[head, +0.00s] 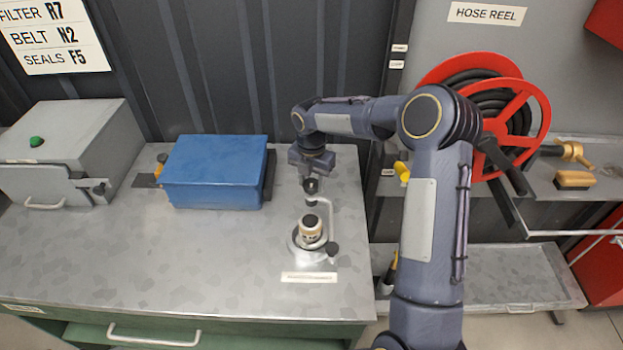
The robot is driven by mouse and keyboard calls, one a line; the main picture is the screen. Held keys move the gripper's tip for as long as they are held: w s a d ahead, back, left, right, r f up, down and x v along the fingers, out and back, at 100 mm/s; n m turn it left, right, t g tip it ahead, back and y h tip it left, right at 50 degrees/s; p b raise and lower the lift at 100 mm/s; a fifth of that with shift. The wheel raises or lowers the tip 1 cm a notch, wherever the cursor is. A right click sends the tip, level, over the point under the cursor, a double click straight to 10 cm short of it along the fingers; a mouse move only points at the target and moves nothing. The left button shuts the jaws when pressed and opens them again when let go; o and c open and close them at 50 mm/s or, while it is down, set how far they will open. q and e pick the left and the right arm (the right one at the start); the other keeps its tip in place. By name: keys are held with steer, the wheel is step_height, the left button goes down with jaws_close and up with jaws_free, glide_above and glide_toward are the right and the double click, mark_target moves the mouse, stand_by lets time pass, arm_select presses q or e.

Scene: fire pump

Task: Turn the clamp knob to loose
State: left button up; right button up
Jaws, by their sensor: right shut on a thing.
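A clamp fixture (297,250) with a round grey base stands near the right end of the metal bench. A tan and white cylindrical part with a black top (311,230) stands upright in it. A pale bent bracket (331,212) rises on its right side toward a dark clamp knob (311,187). My right gripper (312,178) points down over the fixture and is shut on this knob; its fingers partly hide it. Another small black knob (332,250) sticks out at the fixture's lower right. My left gripper is not in view.
A blue box (213,172) stands left of my right gripper, and a grey case (70,150) farther left. A label plate (309,278) lies before the fixture. The bench's front left is clear. A red hose reel (520,120) is at right, behind my arm.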

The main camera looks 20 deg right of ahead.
mark_target(311, 183)
steer(key=shift+r+n, duration=0.1)
steer(key=shift+n, duration=0.2)
steer(key=o, duration=1)
step_height(311, 183, up, 8)
steer(key=shift+f+b, duration=0.15)
steer(key=shift+b, duration=0.4)
